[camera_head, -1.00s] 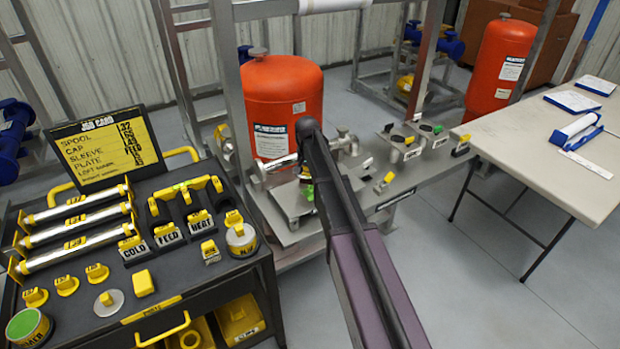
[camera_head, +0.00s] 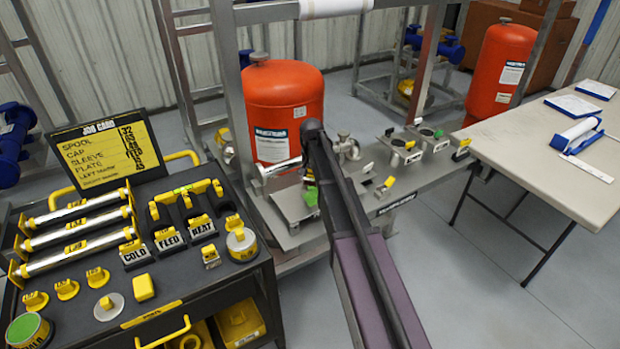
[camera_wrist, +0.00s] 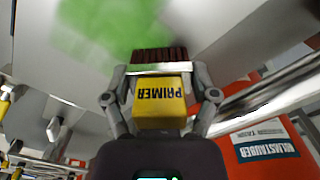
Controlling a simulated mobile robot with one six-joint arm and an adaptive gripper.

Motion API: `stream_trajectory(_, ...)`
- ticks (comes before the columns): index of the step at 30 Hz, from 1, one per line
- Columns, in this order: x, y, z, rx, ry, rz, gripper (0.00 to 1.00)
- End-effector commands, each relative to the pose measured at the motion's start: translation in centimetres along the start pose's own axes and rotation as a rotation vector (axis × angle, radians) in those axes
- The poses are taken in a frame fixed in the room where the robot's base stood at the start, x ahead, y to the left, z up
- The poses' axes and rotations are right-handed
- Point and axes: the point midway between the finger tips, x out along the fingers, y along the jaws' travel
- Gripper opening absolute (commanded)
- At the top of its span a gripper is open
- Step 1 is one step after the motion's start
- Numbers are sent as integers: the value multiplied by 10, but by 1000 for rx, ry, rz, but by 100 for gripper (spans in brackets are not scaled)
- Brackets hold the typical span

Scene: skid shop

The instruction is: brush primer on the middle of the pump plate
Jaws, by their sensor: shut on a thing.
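My gripper (camera_wrist: 160,95) is shut on the primer brush (camera_wrist: 159,108), a yellow block lettered PRIMER with a metal band and dark brown bristles. The bristles point towards the grey pump plate (camera_wrist: 220,20) in the wrist view. A blurred green patch (camera_wrist: 108,25) lies on the plate just beyond and left of the bristles. I cannot tell whether the bristles touch the plate. In the head view the plate (camera_head: 293,208) sits on the skid in front of the red tank, with green (camera_head: 311,197) showing beside my arm. My arm hides the gripper and most of the brush there.
The red tank (camera_head: 284,105) stands behind the plate, close to my gripper. A silver pipe (camera_wrist: 265,95) runs right of the gripper in the wrist view. A black tool cart (camera_head: 250,282) is at left, a grey table (camera_head: 540,150) at right.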

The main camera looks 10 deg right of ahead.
Motion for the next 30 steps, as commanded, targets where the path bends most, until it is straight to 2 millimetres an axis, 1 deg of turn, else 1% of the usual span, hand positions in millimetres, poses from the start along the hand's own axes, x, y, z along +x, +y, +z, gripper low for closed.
stream_trajectory(8,0,1,1,0,0,0,37)
stream_trajectory(24,2,22,22,1,0,0,37)
stream_trajectory(30,2,24,24,1,-1,0,38)
